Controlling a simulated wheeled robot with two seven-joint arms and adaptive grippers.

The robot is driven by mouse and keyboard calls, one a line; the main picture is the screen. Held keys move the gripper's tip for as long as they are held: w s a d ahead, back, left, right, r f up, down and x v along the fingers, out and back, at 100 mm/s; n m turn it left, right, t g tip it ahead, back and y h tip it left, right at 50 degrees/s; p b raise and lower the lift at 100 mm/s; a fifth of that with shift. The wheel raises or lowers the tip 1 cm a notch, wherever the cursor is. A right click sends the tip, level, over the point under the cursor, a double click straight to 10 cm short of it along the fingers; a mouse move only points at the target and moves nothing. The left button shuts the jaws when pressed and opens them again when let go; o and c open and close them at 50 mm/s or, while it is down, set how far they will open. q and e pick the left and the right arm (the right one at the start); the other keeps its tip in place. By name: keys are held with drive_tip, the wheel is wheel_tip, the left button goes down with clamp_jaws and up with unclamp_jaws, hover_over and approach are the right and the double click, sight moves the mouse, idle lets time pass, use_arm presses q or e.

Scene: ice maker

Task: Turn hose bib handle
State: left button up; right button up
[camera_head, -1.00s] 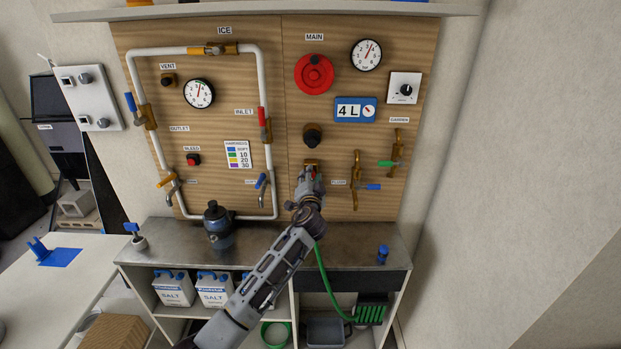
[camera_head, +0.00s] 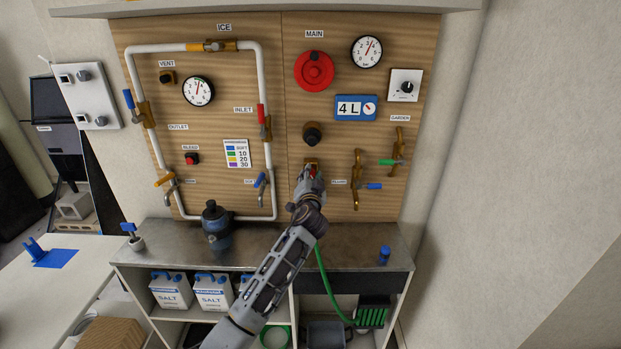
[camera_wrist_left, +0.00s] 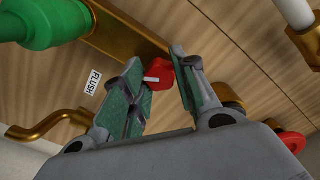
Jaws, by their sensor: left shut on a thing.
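The hose bib is on the wooden panel, low and right of centre. Its brass body (camera_wrist_left: 125,34) and a thick green hose fitting (camera_wrist_left: 45,22) show in the left wrist view. Its small red handle (camera_wrist_left: 158,76) lies between the fingers of my left gripper (camera_wrist_left: 163,68). In the head view the left gripper (camera_head: 309,180) is at the bib and covers most of it, with a bit of red showing. The gripper is shut on the red handle. My right gripper is not in view.
A brass flush pipe with a blue lever (camera_head: 373,186) and a garden tap with a green lever (camera_head: 389,162) are close to the right. A black knob (camera_head: 312,134) is just above. The green hose (camera_head: 325,280) hangs below, past the metal bench (camera_head: 350,241).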

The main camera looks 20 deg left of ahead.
use_arm(q)
drive_tip(key=shift+f+n+b, duration=0.1)
drive_tip(key=shift+n+b, duration=0.2)
drive_tip(key=shift+b, duration=0.1)
drive_tip(key=shift+n, duration=0.3)
